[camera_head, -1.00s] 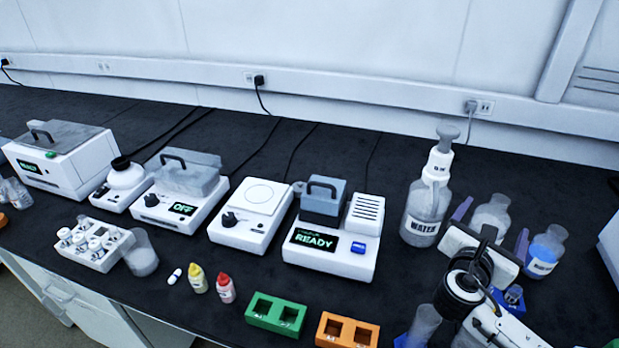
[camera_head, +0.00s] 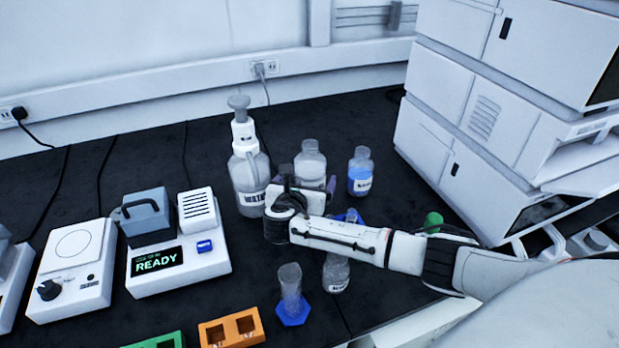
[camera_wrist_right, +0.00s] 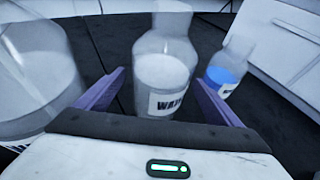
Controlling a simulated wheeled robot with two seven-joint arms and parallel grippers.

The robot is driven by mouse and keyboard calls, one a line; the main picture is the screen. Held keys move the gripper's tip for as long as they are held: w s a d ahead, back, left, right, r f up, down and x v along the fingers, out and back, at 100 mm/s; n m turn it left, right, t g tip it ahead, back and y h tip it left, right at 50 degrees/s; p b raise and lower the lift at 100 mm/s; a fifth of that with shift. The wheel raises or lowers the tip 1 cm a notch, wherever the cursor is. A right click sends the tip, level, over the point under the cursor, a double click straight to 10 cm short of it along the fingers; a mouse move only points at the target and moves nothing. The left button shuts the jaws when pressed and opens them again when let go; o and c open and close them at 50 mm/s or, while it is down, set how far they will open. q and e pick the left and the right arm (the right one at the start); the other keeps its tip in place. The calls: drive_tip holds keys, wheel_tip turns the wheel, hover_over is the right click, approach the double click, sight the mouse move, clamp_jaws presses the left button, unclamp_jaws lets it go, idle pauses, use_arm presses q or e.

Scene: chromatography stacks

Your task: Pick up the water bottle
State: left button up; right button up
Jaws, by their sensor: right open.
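A clear bottle with a label starting "WA" (camera_wrist_right: 165,75) stands upright between and beyond the fingers of my right gripper (camera_wrist_right: 160,88) in the right wrist view. The fingers are apart, one on each side, and do not seem to touch it. In the head view the same bottle (camera_head: 311,160) stands behind my right gripper (camera_head: 306,180), which partly hides its lower part. A large pump bottle labelled WATER (camera_head: 247,175) stands just left of it; its side also shows in the wrist view (camera_wrist_right: 35,75). My left gripper is out of view.
A bottle of blue liquid (camera_head: 361,172) stands right of the gripper. A clear bottle (camera_head: 336,270) and a blue-footed cylinder (camera_head: 290,290) stand in front of my arm. An orange rack (camera_head: 231,330) and a READY device (camera_head: 180,262) are at left. A white instrument stack (camera_head: 470,130) stands at right.

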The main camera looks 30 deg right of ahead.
drive_tip(key=shift+c, duration=0.3)
drive_tip(key=c, duration=1.7)
drive_tip(key=shift+w+r, duration=0.15)
drive_tip(key=shift+c, duration=0.2)
